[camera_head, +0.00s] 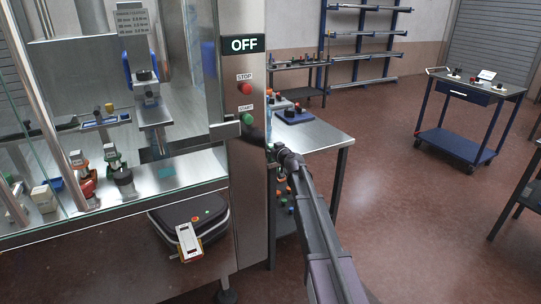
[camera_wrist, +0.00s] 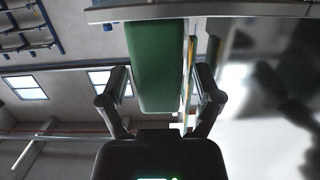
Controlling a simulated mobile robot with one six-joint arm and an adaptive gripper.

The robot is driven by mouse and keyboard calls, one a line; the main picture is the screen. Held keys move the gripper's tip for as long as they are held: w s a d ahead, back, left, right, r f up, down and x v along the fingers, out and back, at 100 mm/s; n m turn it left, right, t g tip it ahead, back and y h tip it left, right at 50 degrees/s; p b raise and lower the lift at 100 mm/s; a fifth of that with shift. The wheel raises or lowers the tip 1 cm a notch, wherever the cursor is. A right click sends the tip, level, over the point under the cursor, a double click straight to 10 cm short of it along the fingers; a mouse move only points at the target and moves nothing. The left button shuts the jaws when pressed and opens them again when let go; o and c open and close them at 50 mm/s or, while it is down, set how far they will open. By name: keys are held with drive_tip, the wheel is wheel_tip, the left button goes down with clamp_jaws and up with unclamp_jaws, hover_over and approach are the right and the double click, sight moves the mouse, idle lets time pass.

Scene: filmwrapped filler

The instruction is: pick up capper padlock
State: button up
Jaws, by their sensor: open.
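In the wrist view, a green block with rounded edges (camera_wrist: 157,65) lies between the two fingers of my gripper (camera_wrist: 158,84). It may be the capper padlock, but no shackle or label shows, so I cannot tell. The fingers are apart, one on each side of the block. I cannot tell whether either touches it. In the head view, my arm reaches up to the right edge of the machine's steel pillar (camera_head: 250,190). The fingertips are too small and partly hidden there to make out. No clearly identifiable capper padlock shows in the head view.
The pillar has an OFF sign (camera_head: 245,44), a red stop button (camera_head: 246,88) and a green start button (camera_head: 247,119). A steel table (camera_head: 325,135) stands just behind my arm. A trolley (camera_head: 450,143) stands at the right, with open floor (camera_head: 390,200) before it.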

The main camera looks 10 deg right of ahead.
drive_tip(key=shift+w+a+f, duration=0.1)
drive_tip(key=shift+w+a, duration=0.1)
drive_tip(key=shift+w, duration=0.45)
clamp_jaws()
